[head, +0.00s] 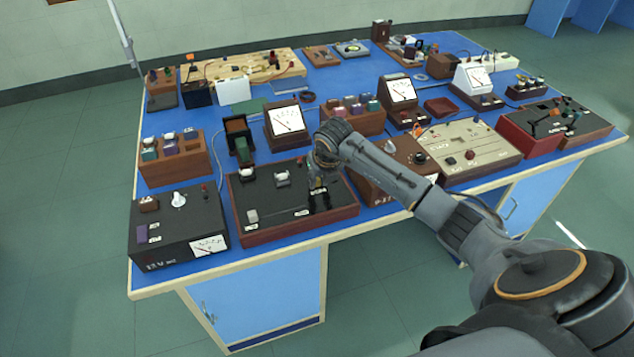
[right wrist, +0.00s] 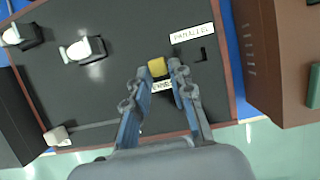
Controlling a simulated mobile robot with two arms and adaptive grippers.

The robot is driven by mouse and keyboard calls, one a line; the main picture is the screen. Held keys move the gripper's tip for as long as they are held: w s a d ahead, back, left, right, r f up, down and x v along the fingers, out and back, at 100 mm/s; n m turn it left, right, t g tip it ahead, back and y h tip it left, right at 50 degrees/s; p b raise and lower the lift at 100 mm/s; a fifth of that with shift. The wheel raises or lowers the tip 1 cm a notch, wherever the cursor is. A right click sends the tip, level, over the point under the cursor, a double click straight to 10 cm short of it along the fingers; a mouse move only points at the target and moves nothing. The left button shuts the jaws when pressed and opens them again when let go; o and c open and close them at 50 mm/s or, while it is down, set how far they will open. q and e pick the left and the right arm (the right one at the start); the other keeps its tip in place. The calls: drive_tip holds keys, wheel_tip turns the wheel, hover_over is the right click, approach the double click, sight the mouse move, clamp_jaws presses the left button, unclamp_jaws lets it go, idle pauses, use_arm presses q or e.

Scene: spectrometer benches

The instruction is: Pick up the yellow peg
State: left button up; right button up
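The yellow peg (right wrist: 157,67) is a small block on the dark panel of a wooden-framed board (right wrist: 110,15). In the right wrist view it shows between and slightly beyond the fingertips of my right gripper (right wrist: 159,71). The fingers are apart, with nothing held between them; I cannot tell whether they touch the peg. In the head view my right gripper (head: 319,197) points down over the right part of the board (head: 270,237), and I cannot make out the peg there. My left gripper is not in view.
A "PARALLEL" label (right wrist: 192,33) lies beside the peg. White-topped lamps (right wrist: 84,49) stand to its left. A brown box (head: 392,172) stands close to the board's right, a black meter box (head: 165,240) to its left. The blue bench is crowded with instruments.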

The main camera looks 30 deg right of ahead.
clamp_jaws()
